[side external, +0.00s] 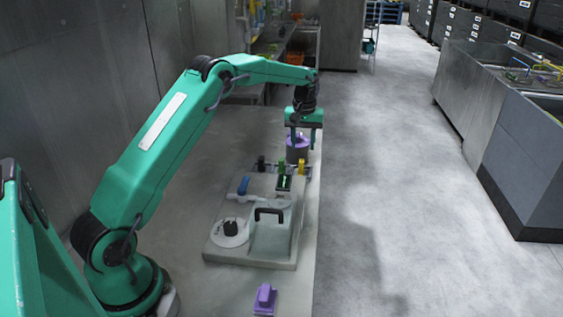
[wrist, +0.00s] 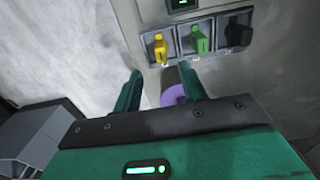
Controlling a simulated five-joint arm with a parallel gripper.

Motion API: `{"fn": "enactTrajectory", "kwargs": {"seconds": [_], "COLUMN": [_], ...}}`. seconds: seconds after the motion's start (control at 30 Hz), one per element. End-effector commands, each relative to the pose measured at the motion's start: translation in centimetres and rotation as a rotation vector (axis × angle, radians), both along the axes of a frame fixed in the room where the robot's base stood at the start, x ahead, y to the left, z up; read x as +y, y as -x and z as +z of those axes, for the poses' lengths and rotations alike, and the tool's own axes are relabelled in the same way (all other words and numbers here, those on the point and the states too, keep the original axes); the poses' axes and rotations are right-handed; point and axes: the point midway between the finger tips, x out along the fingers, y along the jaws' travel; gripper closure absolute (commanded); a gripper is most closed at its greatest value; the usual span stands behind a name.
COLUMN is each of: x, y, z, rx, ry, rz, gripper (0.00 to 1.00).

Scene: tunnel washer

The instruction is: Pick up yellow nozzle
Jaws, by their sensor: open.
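The yellow nozzle (side external: 302,167) stands at the right end of a short row at the far edge of the panel, with a green nozzle (side external: 282,167) and a black one (side external: 262,162) to its left. In the wrist view the yellow nozzle (wrist: 160,48) sits in the left slot of a three-slot holder, beyond my fingertips. My gripper (side external: 302,147) is open above and behind the row, apart from the yellow nozzle. The wrist view shows both fingers of my gripper (wrist: 162,78) spread and nothing held.
A purple round part (side external: 297,150) stands behind the row, close to my fingers; it shows partly in the wrist view (wrist: 173,96). The panel (side external: 225,253) carries a blue lever (side external: 243,185), a black knob (side external: 230,226) and a black-handled lid (side external: 272,240). A purple handle (side external: 264,298) lies in front.

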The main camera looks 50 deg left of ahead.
Motion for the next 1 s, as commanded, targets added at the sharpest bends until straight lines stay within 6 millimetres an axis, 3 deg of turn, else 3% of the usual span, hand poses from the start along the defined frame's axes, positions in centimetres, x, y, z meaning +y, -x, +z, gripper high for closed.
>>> {"fn": "enactTrajectory", "kwargs": {"seconds": [0.23, 0.57, 1.0], "x": [0.0, 0.0, 0.0], "y": [0.1, 0.1, 0.3], "z": [-2.0, -2.7, -7.1], "rx": [0.002, 0.002, 0.004], "ry": [0.001, 0.001, 0.001], "rz": [-0.001, -0.001, -0.001], "gripper": [0.58, 0.58, 0.58]}}
